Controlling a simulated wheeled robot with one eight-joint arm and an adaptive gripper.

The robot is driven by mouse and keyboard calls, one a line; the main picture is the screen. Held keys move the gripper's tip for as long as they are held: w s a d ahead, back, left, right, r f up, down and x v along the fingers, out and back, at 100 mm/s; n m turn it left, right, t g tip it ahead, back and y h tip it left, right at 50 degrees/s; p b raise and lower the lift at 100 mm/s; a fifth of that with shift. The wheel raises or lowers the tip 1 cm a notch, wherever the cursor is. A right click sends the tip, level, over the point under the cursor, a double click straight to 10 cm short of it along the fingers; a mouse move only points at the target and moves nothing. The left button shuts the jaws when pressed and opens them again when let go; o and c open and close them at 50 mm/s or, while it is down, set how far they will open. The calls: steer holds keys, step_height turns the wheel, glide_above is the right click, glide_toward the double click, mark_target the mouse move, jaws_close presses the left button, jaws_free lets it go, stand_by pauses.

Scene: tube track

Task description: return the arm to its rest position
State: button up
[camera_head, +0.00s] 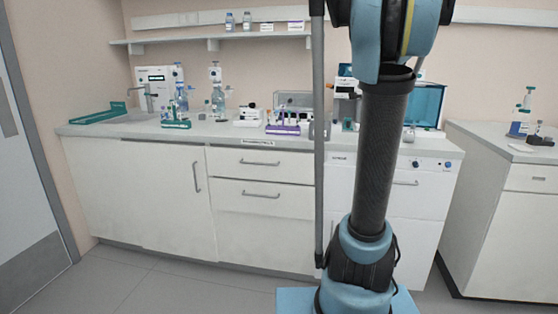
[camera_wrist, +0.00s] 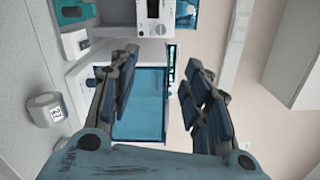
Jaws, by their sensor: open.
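My arm (camera_head: 384,150) stands upright in the head view, with a dark forearm tube and blue joints in front of the right part of the lab bench. My gripper is not visible in the head view. In the wrist view my gripper (camera_wrist: 160,95) has its two dark fingers spread wide apart, with nothing between them. Behind the fingers is a blue translucent box (camera_wrist: 140,105), at a distance I cannot tell.
A lab bench (camera_head: 225,138) holds a purple tube rack (camera_head: 283,129), a green rack (camera_head: 176,124) and bottles. A shelf (camera_head: 230,38) hangs above it. A second counter (camera_head: 505,140) stands at right. A grey cup (camera_wrist: 45,109) shows left of the fingers. Floor at left is clear.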

steer(key=s+a+f+n+g+y, duration=0.4)
steer(key=s+a+f+n, duration=0.45)
steer(key=a, duration=0.25)
steer(key=s+a+f+n+g+y, duration=0.35)
steer(key=s+a+f+n, duration=0.45)
steer(key=a, duration=0.3)
steer(key=s+d+f+n+g+h, duration=0.2)
steer(key=s+f+n+g, duration=0.1)
steer(key=s+f, duration=0.6)
steer(key=s+d+f+n+g+h, duration=0.2)
steer(key=s+f+g, duration=0.3)
steer(key=s+f, duration=0.5)
steer(key=s+n, duration=0.1)
steer(key=s, duration=0.5)
steer(key=shift+s+f+h, duration=0.15)
steer(key=shift+s+h, duration=0.15)
steer(key=shift+h, duration=0.05)
steer(key=shift+w+f, duration=0.2)
steer(key=shift+w, duration=0.3)
